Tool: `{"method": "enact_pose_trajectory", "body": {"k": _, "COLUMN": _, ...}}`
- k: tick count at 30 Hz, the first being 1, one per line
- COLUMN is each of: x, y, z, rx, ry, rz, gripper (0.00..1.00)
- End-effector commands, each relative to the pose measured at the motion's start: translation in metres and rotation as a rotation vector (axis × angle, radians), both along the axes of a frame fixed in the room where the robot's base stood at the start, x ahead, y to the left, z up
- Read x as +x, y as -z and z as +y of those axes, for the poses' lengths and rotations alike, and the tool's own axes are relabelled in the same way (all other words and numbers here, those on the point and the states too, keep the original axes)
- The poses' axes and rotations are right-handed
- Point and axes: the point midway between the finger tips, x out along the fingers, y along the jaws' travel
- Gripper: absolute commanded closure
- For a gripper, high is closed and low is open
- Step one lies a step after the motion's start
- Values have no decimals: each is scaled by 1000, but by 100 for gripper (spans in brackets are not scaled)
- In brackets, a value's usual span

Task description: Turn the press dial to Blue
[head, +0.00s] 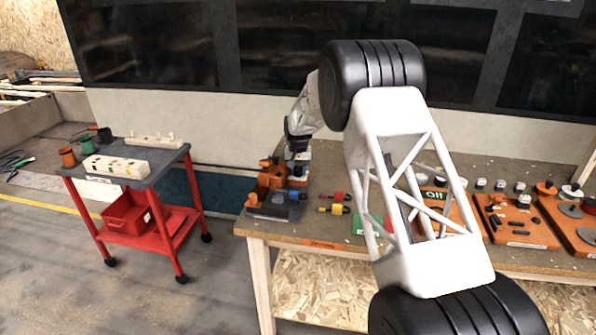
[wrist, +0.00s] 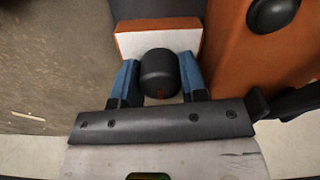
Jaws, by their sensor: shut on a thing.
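The press dial (wrist: 158,75) is a black round knob in the wrist view, in front of a white-faced block with an orange edge (wrist: 158,27). My gripper (wrist: 156,64) has its two blue fingers on either side of the knob and is shut on it. A small reddish mark shows low on the knob; no colour labels are readable. In the head view the orange press (head: 268,178) stands at the left end of the workbench. My gripper there is at the press, with its fingertips and the dial too small or hidden to make out.
A larger orange part with a black knob (wrist: 272,12) is close on the right in the wrist view. Coloured tools (head: 335,203) lie right of the press on the workbench (head: 320,233). Orange boards (head: 515,222) lie farther right. A red trolley (head: 150,225) stands left, across a gap.

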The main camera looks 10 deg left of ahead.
Motion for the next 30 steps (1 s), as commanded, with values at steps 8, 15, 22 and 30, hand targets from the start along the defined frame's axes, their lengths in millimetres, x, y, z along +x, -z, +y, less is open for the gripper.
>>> {"method": "enact_pose_trajectory", "body": {"k": 8, "x": 0, "y": -1, "z": 0, "rx": 0, "ry": 5, "rz": -2, "gripper": 84}}
{"method": "enact_pose_trajectory", "body": {"k": 15, "x": 0, "y": -1, "z": 0, "rx": 0, "ry": 4, "rz": -1, "gripper": 40}}
{"method": "enact_pose_trajectory", "body": {"k": 22, "x": 0, "y": 0, "z": 1, "rx": 0, "ry": 4, "rz": -1, "gripper": 35}}
{"method": "enact_pose_trajectory", "body": {"k": 30, "x": 0, "y": 1, "z": 1, "rx": 0, "ry": -19, "rz": 1, "gripper": 35}}
